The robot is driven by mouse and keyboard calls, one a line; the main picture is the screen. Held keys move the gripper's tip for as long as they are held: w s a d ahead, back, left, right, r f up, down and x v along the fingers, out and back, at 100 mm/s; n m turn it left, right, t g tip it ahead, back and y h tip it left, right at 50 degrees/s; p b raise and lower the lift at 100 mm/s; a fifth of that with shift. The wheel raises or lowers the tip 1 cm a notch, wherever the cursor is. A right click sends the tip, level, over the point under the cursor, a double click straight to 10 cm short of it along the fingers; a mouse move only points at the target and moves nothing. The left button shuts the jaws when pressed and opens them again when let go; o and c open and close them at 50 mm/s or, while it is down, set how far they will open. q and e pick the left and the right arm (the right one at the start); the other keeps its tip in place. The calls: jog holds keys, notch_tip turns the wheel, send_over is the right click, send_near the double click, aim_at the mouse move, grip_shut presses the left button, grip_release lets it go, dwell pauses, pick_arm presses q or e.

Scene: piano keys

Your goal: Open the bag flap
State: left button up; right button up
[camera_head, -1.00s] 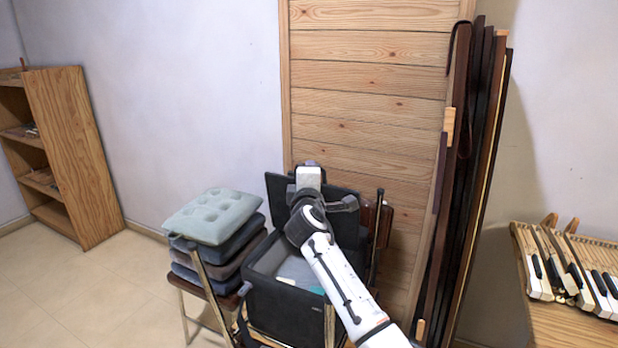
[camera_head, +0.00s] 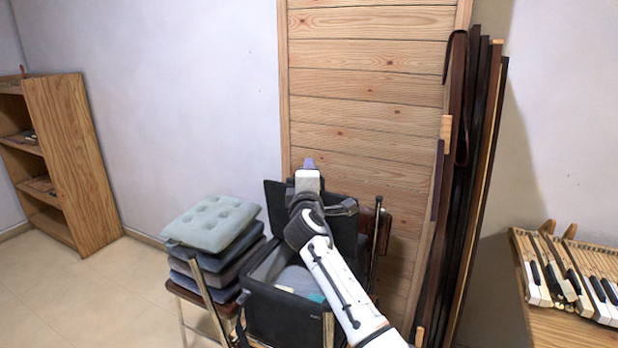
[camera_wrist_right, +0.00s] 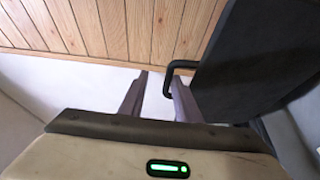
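The black bag (camera_head: 285,318) stands open-topped on a chair, with pale and teal contents partly visible inside. Its dark flap (camera_head: 276,208) stands raised at the back, against the wooden panel; it also shows at the right of the right wrist view (camera_wrist_right: 258,58). My right gripper (camera_head: 308,165) is above the bag, in front of the flap. In the right wrist view its two fingers (camera_wrist_right: 158,88) are apart with nothing clearly gripped between them. A black loop handle (camera_wrist_right: 168,72) on the flap's edge lies at the right finger; whether they touch I cannot tell. My left gripper is out of view.
Stacked cushions (camera_head: 212,222) sit on a chair left of the bag. A plank panel (camera_head: 365,90) stands behind, with long dark boards (camera_head: 470,190) leaning at its right. Piano keys (camera_head: 570,280) lie on a bench at the right. Floor at left is clear.

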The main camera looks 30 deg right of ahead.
jog(key=v, duration=0.9)
jog(key=shift+s+f, duration=0.1)
jog(key=s+a+r+p, duration=0.4)
jog(key=s+a, duration=0.2)
jog(key=s, duration=0.4)
jog(key=shift+a+y+p, duration=0.3)
jog(key=shift+a, duration=0.1)
dwell(0.7)
jog(key=shift+w+d, duration=0.1)
